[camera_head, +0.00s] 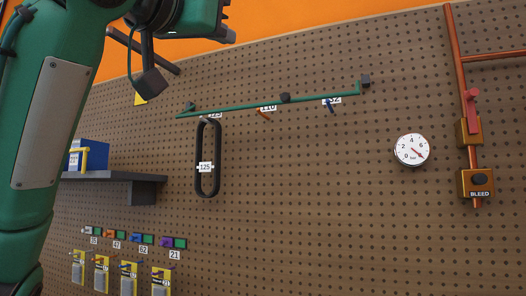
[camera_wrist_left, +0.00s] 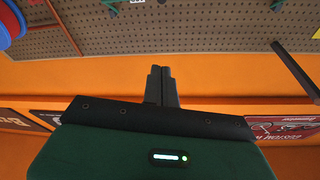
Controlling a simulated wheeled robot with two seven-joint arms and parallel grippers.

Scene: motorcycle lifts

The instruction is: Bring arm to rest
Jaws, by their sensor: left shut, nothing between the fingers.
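My left arm is green and rises along the left side of the head view, with its wrist end at the top edge. My left gripper shows in the left wrist view (camera_wrist_left: 160,72), its two dark fingers together with nothing between them. The fingers appear in front of the orange wall (camera_wrist_left: 215,72), apart from anything I can see. My right gripper is in neither view.
A brown pegboard (camera_head: 330,190) fills the head view. It carries a green rail (camera_head: 240,105), a black loop tagged 125 (camera_head: 198,180), a pressure gauge (camera_head: 411,150), copper pipes (camera_head: 460,60) and a dark shelf (camera_head: 110,177). A dark bar (camera_wrist_left: 294,70) juts out near the gripper.

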